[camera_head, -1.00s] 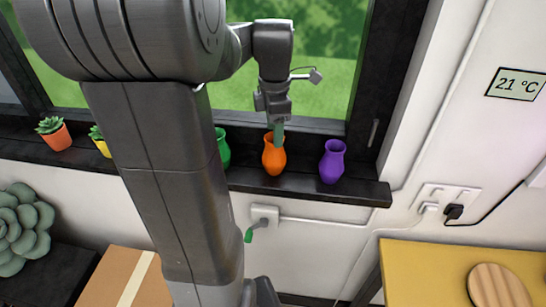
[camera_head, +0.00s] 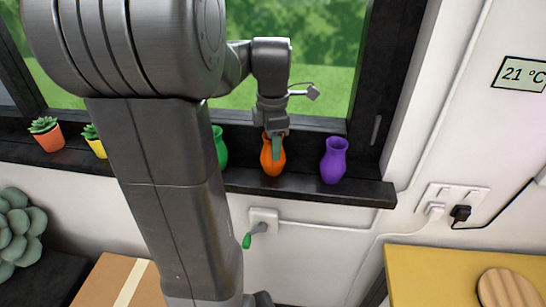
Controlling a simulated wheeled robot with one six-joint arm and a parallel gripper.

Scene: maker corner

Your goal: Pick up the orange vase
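The orange vase (camera_head: 267,164) stands upright on the dark window sill (camera_head: 305,190), between a green vase and a purple vase. My gripper (camera_head: 276,150) reaches down from above to the orange vase. Its greenish finger overlaps the upper front of the vase and hides part of the neck and rim. Only one finger shows clearly, so I cannot tell whether the gripper is open or shut on the vase.
The purple vase (camera_head: 334,162) stands close on the right. The green vase (camera_head: 221,149) on the left is partly hidden by my arm. Potted succulents (camera_head: 47,134) are farther left. The window frame rises behind the sill.

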